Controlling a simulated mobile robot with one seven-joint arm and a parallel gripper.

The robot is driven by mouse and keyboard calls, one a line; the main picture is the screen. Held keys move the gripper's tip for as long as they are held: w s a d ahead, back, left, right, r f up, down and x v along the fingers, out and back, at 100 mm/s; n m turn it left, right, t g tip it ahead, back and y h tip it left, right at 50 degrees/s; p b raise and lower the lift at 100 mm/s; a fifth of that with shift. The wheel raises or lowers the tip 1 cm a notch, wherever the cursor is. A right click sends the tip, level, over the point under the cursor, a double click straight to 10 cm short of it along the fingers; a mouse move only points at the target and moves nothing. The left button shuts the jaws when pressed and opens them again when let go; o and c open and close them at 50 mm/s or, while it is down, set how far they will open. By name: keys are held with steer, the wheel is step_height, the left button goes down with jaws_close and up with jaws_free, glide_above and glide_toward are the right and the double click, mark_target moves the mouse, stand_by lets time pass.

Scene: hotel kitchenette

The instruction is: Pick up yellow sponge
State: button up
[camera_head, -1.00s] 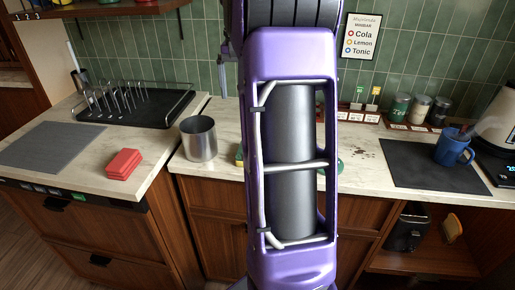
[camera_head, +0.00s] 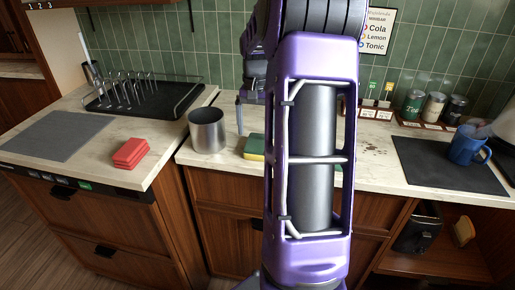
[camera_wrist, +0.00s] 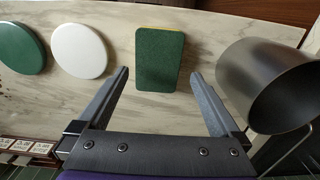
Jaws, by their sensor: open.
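A yellow and green sponge (camera_head: 253,147) lies on the counter just right of the metal cup, partly hidden behind my arm. In the wrist view the sponge (camera_wrist: 160,58) shows its dark green face, with a thin yellow edge at the top. My gripper (camera_wrist: 159,75) is open and empty, its two fingers spread on either side of the sponge's near end. In the head view one finger of my gripper (camera_head: 240,115) shows above the counter behind the sponge.
The metal cup (camera_head: 208,131) stands close to the sponge; it also shows in the wrist view (camera_wrist: 265,85). A white disc (camera_wrist: 79,51) and a green disc (camera_wrist: 20,48) lie on the sponge's other side. A yellowish object (camera_head: 462,231) sits in the open lower shelf.

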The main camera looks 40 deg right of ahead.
mark_target(258, 142)
steer(key=f, duration=0.4)
steer(key=shift+s+f+b, duration=0.25)
steer(key=shift+f+b, duration=0.1)
steer(key=shift+b, duration=0.05)
steer(key=c, duration=1.2)
steer(key=shift+o, duration=0.2)
step_height(258, 142, up, 10)
steer(key=p, duration=0.2)
steer(key=o, duration=0.8)
steer(key=c, duration=0.7)
steer(key=shift+s, duration=0.1)
